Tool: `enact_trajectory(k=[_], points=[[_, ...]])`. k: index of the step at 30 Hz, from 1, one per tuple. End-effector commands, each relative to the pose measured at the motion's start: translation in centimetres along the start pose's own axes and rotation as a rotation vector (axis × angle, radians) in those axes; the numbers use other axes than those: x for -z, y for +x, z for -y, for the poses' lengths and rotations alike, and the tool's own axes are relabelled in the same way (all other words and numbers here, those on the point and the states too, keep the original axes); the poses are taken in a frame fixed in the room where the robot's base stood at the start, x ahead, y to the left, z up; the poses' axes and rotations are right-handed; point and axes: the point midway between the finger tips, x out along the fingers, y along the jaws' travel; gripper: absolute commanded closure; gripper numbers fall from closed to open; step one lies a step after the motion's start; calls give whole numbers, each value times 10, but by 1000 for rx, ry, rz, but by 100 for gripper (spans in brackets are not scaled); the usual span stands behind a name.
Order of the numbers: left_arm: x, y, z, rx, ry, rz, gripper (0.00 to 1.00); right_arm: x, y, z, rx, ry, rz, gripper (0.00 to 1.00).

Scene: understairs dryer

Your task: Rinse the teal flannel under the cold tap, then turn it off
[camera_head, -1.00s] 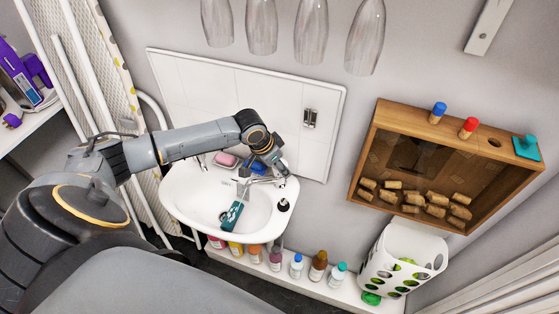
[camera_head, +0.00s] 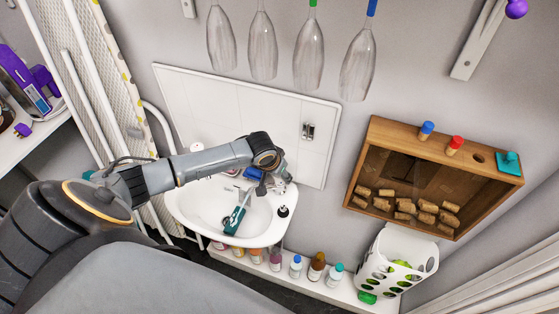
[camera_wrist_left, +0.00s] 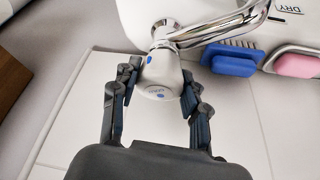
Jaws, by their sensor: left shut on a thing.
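The teal flannel (camera_head: 234,221) lies in the white basin (camera_head: 184,208), below the spout. My left gripper (camera_head: 280,178) is at the right back of the basin, at the taps. In the left wrist view my left gripper (camera_wrist_left: 160,75) has its fingers on both sides of the chrome cold tap (camera_wrist_left: 160,92), which bears blue marks, and is shut on it. In the head view my gripper mostly hides this tap. I cannot tell whether water runs. My right gripper is not in view.
Several bottles (camera_head: 315,267) stand on a low shelf. A wooden box with corks (camera_head: 405,206) hangs at right. Several glasses (camera_head: 309,55) hang above.

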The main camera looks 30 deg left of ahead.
Motion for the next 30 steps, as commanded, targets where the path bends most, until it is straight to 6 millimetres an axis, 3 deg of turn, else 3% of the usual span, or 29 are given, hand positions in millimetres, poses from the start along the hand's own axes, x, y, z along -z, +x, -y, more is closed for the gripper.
enact_trajectory(k=[5, 6, 7, 20, 30], points=[[1, 0, 0, 0, 0, -2, 87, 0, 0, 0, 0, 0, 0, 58], [1, 0, 0, 0, 1, -2, 49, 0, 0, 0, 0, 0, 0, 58], [1, 0, 0, 0, 1, -2, 45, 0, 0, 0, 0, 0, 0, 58], [1, -9, 0, -1, 1, -3, 45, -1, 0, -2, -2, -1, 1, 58], [1, -75, 1, 1, 3, -3, 45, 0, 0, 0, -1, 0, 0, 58]])
